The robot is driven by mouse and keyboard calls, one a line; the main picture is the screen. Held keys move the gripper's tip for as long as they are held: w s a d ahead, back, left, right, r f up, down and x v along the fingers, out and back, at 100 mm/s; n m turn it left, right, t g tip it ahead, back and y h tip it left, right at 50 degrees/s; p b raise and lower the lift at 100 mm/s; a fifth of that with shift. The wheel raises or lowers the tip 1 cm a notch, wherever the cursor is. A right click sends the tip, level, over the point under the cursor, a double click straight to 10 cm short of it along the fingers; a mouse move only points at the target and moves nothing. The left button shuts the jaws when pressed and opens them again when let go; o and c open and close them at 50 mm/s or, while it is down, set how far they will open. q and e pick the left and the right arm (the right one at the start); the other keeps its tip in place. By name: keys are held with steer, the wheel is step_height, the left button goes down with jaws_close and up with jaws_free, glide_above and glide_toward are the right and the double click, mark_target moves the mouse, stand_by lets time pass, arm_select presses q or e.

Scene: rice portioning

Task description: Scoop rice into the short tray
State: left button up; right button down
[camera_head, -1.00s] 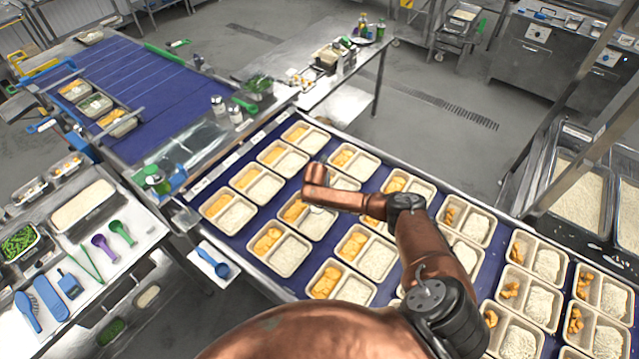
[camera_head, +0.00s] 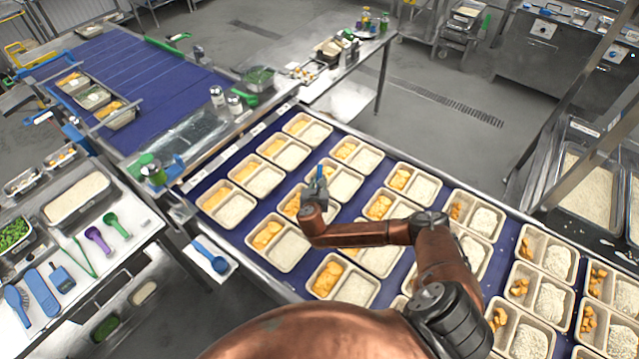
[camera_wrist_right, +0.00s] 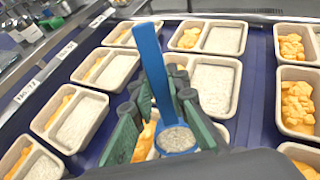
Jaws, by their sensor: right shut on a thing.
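My right gripper (camera_head: 318,190) is above the blue belt of trays, shut on a blue scoop (camera_wrist_right: 152,65). In the right wrist view the fingers (camera_wrist_right: 160,110) grip it, with its long handle pointing up. The scoop's round bowl (camera_wrist_right: 177,140) shows pale grains in it, over a tray that is partly hidden behind the gripper. The two-compartment trays hold orange pieces on one side and rice on the other, such as this tray (camera_head: 276,266). Rice looks flat in the left trays and heaped in the right ones. I cannot tell which tray is the short one. My left gripper is out of view.
A second blue scoop (camera_head: 211,257) lies on a small plate at the belt's near left edge. A white counter with utensils (camera_head: 97,239) and a rice container (camera_head: 78,198) stands at left. Large rice bins (camera_head: 592,190) stand at right. Trays fill most of the belt.

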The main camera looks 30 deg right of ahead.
steer(key=shift+s+a+t+b, duration=0.15)
steer(key=shift+s+t+b, duration=0.05)
steer(key=shift+t+b, duration=0.15)
steer(key=shift+s+a+t+h+b, duration=0.75)
steer(key=shift+s+t+h+b, duration=0.15)
steer(key=shift+b, duration=0.25)
steer(key=shift+s+a+r+t+h+b, duration=0.3)
steer(key=shift+s+a+t+h+b, duration=0.1)
steer(key=shift+s+t+b, duration=0.25)
steer(key=shift+s+a+r+t+h+b, duration=0.25)
steer(key=shift+s+a+t+h+b, duration=0.2)
steer(key=shift+b, duration=0.3)
steer(key=shift+r, duration=0.1)
step_height(320, 180, up, 8)
steer(key=g+y+p, duration=1)
steer(key=g+p, duration=0.3)
